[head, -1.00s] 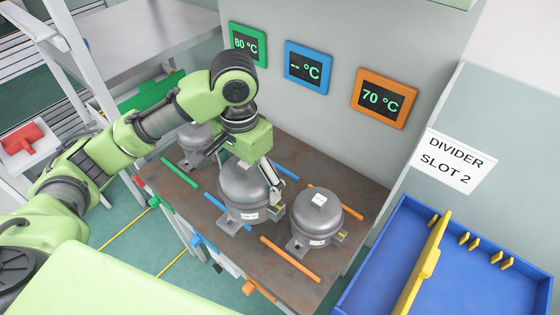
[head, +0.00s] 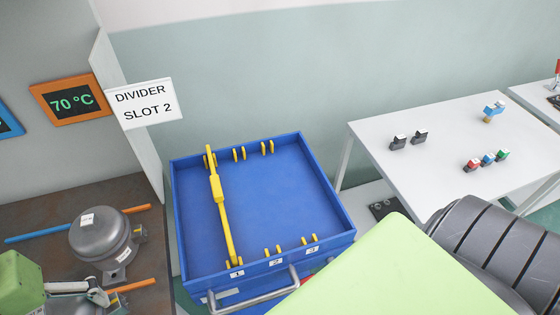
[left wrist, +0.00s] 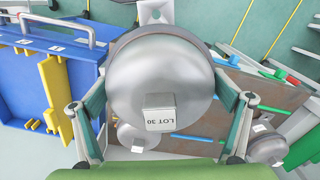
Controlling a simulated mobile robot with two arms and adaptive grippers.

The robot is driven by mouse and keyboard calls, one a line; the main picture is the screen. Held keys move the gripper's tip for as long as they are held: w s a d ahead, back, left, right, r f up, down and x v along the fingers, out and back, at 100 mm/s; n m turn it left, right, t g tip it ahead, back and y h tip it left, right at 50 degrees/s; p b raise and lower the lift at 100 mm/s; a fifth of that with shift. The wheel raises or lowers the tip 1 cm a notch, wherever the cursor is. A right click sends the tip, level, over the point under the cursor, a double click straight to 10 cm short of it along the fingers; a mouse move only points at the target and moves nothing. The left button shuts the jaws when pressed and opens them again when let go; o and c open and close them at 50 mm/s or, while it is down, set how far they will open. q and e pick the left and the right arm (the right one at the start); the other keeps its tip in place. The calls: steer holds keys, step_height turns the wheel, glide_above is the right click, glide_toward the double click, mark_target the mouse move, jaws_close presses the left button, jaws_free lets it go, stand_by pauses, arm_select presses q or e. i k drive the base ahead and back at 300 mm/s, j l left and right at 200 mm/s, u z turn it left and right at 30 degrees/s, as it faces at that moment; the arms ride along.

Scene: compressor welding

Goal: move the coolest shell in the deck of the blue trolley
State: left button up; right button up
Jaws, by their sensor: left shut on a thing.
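My left gripper (left wrist: 164,125) is shut on a grey domed shell (left wrist: 160,82) labelled LOT 30, which fills the middle of the left wrist view. Another grey shell (head: 103,238) stands on the brown bench between orange bars, under a display (head: 70,100) reading 70 °C. The blue trolley (head: 268,200) has an empty deck; its yellow divider (head: 219,195) stands at the mark 1. My right gripper is not in view.
A sign (head: 145,103) reads DIVIDER SLOT 2. Yellow notches line the deck's far and near sides, and a metal handle (head: 255,292) is at its front. A white table (head: 450,150) with small coloured parts stands to the right. Another shell (left wrist: 268,148) stands on the bench.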

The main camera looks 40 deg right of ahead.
mark_target(282, 202)
steer(key=k+l, duration=0.15)
steer(key=l, duration=0.15)
steer(key=k+l+z, duration=0.1)
steer(key=l, duration=0.25)
steer(key=k+l, duration=0.2)
steer(key=k+l+z, duration=0.1)
steer(key=l, duration=0.35)
steer(key=k+l, duration=0.15)
steer(key=l, duration=0.15)
steer(key=i+l, duration=0.25)
steer(key=l, duration=0.15)
steer(key=i+l+z, duration=0.15)
steer(key=i+l, duration=0.15)
steer(key=l, duration=0.1)
